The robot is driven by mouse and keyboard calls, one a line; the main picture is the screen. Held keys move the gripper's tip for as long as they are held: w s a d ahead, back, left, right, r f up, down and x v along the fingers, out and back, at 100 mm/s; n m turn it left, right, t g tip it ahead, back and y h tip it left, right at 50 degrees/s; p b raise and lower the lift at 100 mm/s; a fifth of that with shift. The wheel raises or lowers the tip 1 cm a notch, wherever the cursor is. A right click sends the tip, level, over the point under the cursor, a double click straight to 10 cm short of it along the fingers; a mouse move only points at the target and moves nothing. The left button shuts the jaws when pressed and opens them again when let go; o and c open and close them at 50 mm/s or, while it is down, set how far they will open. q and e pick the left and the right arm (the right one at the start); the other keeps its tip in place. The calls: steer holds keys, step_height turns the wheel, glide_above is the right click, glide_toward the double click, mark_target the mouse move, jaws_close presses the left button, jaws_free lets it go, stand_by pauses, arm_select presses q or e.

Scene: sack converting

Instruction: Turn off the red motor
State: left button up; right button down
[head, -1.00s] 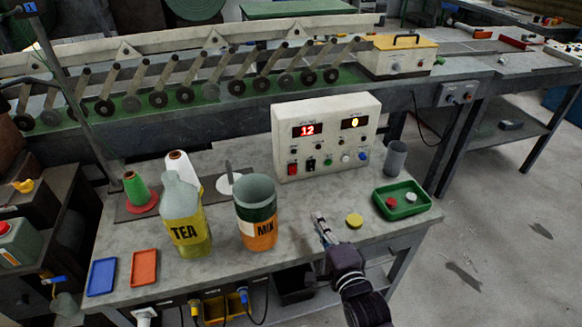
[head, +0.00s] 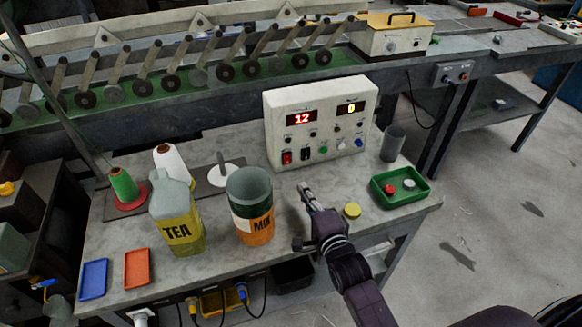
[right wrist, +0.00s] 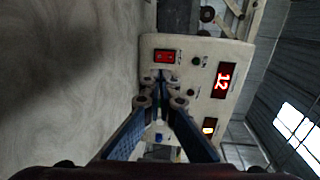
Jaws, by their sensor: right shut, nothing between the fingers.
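A white control box (head: 318,120) stands at the back of the workbench. Its red display (head: 301,118) reads 12 and its yellow display (head: 350,108) reads 0. A red rocker switch (head: 286,157) is at the lower left of its face, with a black switch (head: 305,154) beside it. My right gripper (head: 304,188) is shut and empty, in front of the box below these switches. In the right wrist view the shut fingertips (right wrist: 165,88) point at the box, apart from the red switch (right wrist: 168,57) as far as I can tell. No motor is clearly identifiable. My left gripper is out of view.
A TEA jug (head: 178,215) and a MIX cup (head: 249,190) stand left of my right gripper. A yellow disc (head: 352,210), a green tray (head: 400,198) and a grey cup (head: 393,144) are to its right. The bench is clear just before the box.

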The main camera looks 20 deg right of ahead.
glide_toward(288, 162)
steer(key=w, duration=0.5)
steer(key=shift+a+f+p, duration=0.2)
steer(key=shift+f+p, duration=0.05)
steer(key=shift+p, duration=0.1)
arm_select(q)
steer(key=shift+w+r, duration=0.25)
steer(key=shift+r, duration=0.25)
arm_select(e)
steer(key=shift+w+f, duration=0.2)
steer(key=shift+w, duration=0.75)
steer(key=shift+f, duration=0.1)
steer(key=shift+w+t+b, duration=0.2)
steer(key=shift+t+b, duration=0.1)
steer(key=shift+b, duration=0.65)
steer(key=shift+s, duration=0.4)
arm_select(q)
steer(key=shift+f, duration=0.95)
arm_select(e)
steer(key=s, duration=1.1)
steer(key=shift+s+d+r, duration=0.1)
steer(key=shift+d+r, duration=0.1)
steer(key=shift+r, duration=0.2)
